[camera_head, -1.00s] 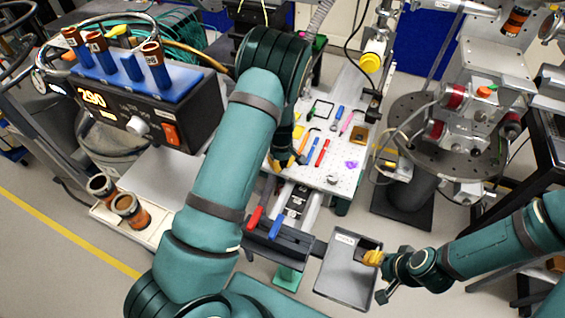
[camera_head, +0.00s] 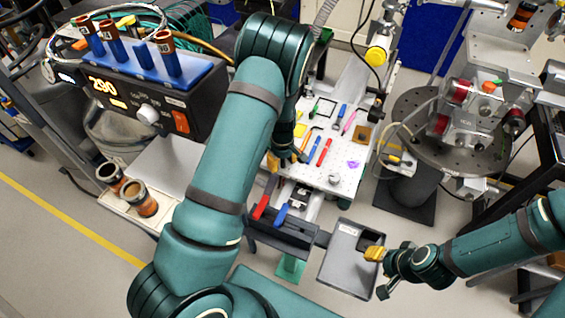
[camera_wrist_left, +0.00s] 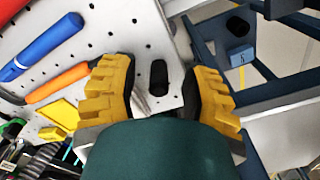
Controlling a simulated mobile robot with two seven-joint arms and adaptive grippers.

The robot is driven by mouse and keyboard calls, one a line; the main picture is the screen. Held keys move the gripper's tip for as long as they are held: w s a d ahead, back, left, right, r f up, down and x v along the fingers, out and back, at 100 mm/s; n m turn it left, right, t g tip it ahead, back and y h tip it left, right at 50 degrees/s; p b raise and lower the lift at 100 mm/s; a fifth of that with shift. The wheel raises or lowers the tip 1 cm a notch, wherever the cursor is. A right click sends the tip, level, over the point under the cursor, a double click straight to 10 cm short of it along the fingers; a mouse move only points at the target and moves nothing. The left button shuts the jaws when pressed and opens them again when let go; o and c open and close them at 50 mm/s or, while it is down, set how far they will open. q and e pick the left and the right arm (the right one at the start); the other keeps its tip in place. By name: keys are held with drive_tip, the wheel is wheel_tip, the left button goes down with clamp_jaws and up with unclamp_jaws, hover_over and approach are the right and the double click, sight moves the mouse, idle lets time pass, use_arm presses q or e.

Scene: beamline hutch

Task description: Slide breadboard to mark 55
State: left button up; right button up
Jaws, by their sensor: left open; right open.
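The breadboard (camera_head: 342,186) is a white perforated plate with tools lying on it, in the middle of the head view. It sits over a light rail with a dark part (camera_head: 298,197) near its front. My left gripper (camera_head: 285,160) is at its near left edge. In the left wrist view, its yellow fingers (camera_wrist_left: 160,95) are apart, on either side of a pale plate part with a dark slot (camera_wrist_left: 158,77); finger contact is unclear. The breadboard's holed surface (camera_wrist_left: 112,38) fills the upper left there. No mark 55 is readable. My right gripper (camera_head: 380,272) is open and empty beside a grey tray.
The grey tray (camera_head: 345,272) lies at the front. Red (camera_head: 262,207) and blue (camera_head: 281,215) handles stand in a dark holder before the breadboard. A black controller with a lit display (camera_head: 103,87) stands left. A round perforated stage (camera_head: 415,105) is to the right.

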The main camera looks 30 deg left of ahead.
use_arm(q)
wheel_tip(320, 180, up, 11)
drive_tip(key=shift+s+r, duration=0.1)
drive_tip(key=shift+r, duration=0.05)
idle(0.7)
